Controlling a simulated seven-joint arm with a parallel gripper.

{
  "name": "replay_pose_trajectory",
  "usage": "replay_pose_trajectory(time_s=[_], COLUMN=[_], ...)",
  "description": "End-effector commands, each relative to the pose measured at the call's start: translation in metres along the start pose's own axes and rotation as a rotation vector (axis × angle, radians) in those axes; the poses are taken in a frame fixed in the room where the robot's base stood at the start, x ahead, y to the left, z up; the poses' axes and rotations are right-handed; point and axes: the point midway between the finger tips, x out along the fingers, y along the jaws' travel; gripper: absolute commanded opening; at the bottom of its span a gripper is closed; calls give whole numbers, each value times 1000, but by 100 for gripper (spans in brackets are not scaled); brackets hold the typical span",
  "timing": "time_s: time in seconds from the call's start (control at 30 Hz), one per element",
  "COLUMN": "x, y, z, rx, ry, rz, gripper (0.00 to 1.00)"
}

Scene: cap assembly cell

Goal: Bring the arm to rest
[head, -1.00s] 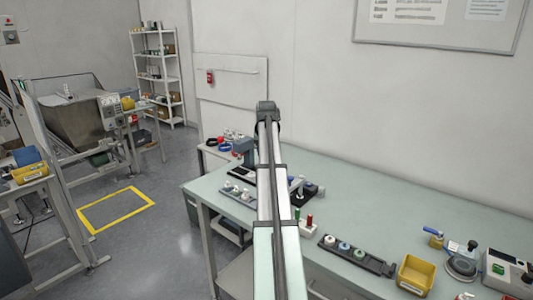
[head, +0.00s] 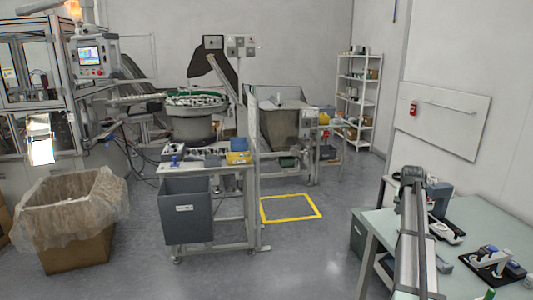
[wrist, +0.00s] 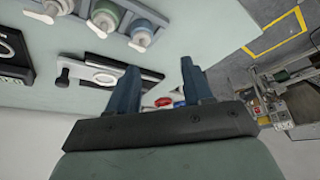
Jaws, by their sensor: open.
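My gripper (wrist: 160,82) shows in the wrist view, its two blue-grey fingers spread apart with nothing held between them. It hangs over or near the pale green bench (wrist: 208,25). In the head view my arm stretches over the left end of the bench (head: 375,222) at the lower right. The fingers cannot be made out there.
A blue-grey bin (head: 187,210) and a lined carton (head: 75,225) stand left. The yellow-marked floor square (head: 290,208) is empty.

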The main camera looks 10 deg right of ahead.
Motion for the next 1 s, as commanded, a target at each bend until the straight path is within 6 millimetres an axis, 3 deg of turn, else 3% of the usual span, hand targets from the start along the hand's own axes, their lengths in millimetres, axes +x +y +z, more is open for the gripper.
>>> replay_pose_trajectory(time_s=[0.03,0.1,0.23,0.3,0.47,0.7,1.0], x=[10,21,39,55,94,149,198], y=[-28,-61,-117,-142,-158,-174,-178], z=[10,22,46,69,131,236,373], rx=[-17,-33,-59,-82,-134,-228,-347], ry=[4,14,33,27,-40,-158,-307], rz=[-7,-14,-29,-35,-36,-35,-31], gripper=[50,50,50,50,50,50,50])
